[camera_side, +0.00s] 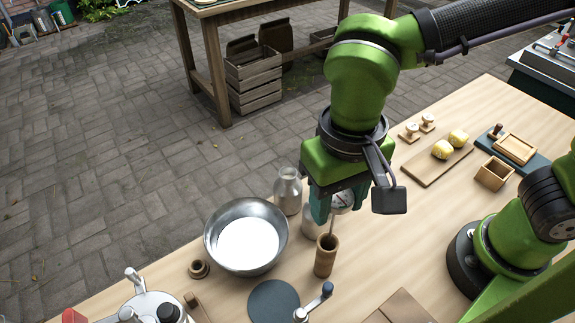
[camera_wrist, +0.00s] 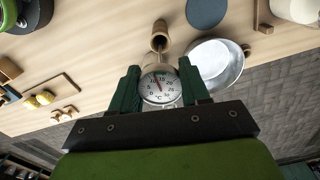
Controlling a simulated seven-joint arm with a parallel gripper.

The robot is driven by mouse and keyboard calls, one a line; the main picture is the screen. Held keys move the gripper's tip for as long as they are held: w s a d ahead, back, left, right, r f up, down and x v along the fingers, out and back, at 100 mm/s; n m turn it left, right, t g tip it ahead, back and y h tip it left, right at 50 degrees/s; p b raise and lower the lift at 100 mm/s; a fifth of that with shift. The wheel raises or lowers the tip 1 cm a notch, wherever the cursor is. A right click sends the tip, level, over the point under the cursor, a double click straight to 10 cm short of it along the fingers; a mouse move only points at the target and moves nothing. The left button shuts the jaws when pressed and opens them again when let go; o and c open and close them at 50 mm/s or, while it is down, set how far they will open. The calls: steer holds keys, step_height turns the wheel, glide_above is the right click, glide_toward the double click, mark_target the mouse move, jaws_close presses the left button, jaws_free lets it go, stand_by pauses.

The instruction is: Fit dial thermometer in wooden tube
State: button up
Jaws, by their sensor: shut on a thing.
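My gripper (camera_side: 335,204) is shut on the dial thermometer (camera_side: 343,200), holding it by its round white head, with the stem pointing down. In the wrist view the dial (camera_wrist: 158,88) faces the camera between the two green fingers (camera_wrist: 160,80). The wooden tube (camera_side: 325,257) stands upright on the table just below the gripper. It also shows in the wrist view (camera_wrist: 160,37), beyond the dial. The thin stem reaches down to the tube's mouth in the side view. I cannot tell whether its tip is inside or just above.
A dark round mat (camera_side: 273,301) and a crank handle (camera_side: 315,302) lie in front. A board with yellow lumps (camera_side: 443,150) is right.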

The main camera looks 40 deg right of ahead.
mark_target(333, 224)
steer(key=shift+f, duration=5.4)
steer(key=o, duration=0.9)
steer(key=c, duration=0.3)
steer(key=shift+r, duration=0.15)
steer(key=shift+c, duration=0.2)
steer(key=shift+r, duration=2.4)
